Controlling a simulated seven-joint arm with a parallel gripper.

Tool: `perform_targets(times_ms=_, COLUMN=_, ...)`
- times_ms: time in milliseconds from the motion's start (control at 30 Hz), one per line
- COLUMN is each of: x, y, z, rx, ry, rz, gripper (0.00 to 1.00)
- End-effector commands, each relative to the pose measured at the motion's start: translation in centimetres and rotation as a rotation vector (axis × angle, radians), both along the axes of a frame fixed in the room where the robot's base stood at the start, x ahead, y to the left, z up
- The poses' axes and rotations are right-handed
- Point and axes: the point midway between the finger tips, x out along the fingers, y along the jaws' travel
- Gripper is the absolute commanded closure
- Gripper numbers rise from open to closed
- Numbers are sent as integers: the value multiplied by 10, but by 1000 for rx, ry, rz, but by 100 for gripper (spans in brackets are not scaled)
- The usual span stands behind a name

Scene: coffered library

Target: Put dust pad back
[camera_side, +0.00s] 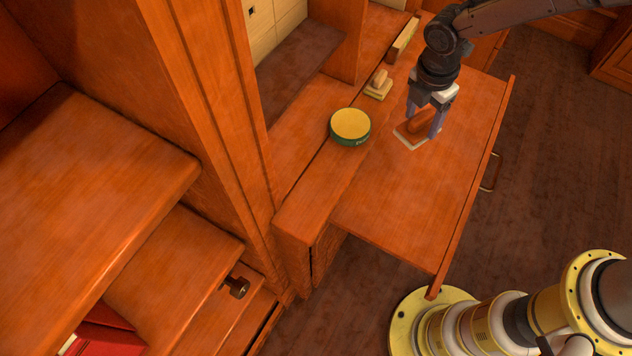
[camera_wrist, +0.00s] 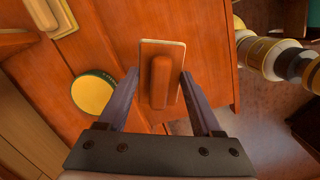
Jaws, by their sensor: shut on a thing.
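The dust pad (camera_side: 418,124) has a reddish-brown wooden grip on a flat base with a pale edge. My gripper (camera_side: 425,122) is shut on it, with one finger at each side. In the wrist view the pad (camera_wrist: 161,78) lies lengthwise between the two fingertips of my gripper (camera_wrist: 160,76). It is at or just above the pull-out wooden board (camera_side: 440,190); I cannot tell if it touches. My fingers partly hide the grip in the side view.
A round tin (camera_side: 350,124) with a yellow top and green side stands left of the pad. A small pale block with a knob (camera_side: 378,85) stands behind the tin. A long pale-and-brown piece (camera_side: 403,40) lies farther back. The board's near part is clear.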

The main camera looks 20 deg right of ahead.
Motion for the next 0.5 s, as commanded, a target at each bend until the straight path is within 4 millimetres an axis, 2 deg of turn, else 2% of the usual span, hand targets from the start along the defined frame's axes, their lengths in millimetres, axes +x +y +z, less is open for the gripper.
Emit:
perform_targets(times_ms=33, x=-18, y=21, z=10, rx=1, ry=-2, rz=59, gripper=86)
perform_targets(times_ms=100, x=-41, y=44, z=21, rx=1, ry=-2, rz=128, gripper=86)
perform_targets(times_ms=300, x=-99, y=94, z=47, rx=0, ry=0, rz=304, gripper=86)
perform_targets(times_ms=400, x=-116, y=111, z=56, rx=0, ry=0, rz=364, gripper=86)
perform_targets(times_ms=500, x=-125, y=123, z=62, rx=-1, ry=1, rz=399, gripper=86)
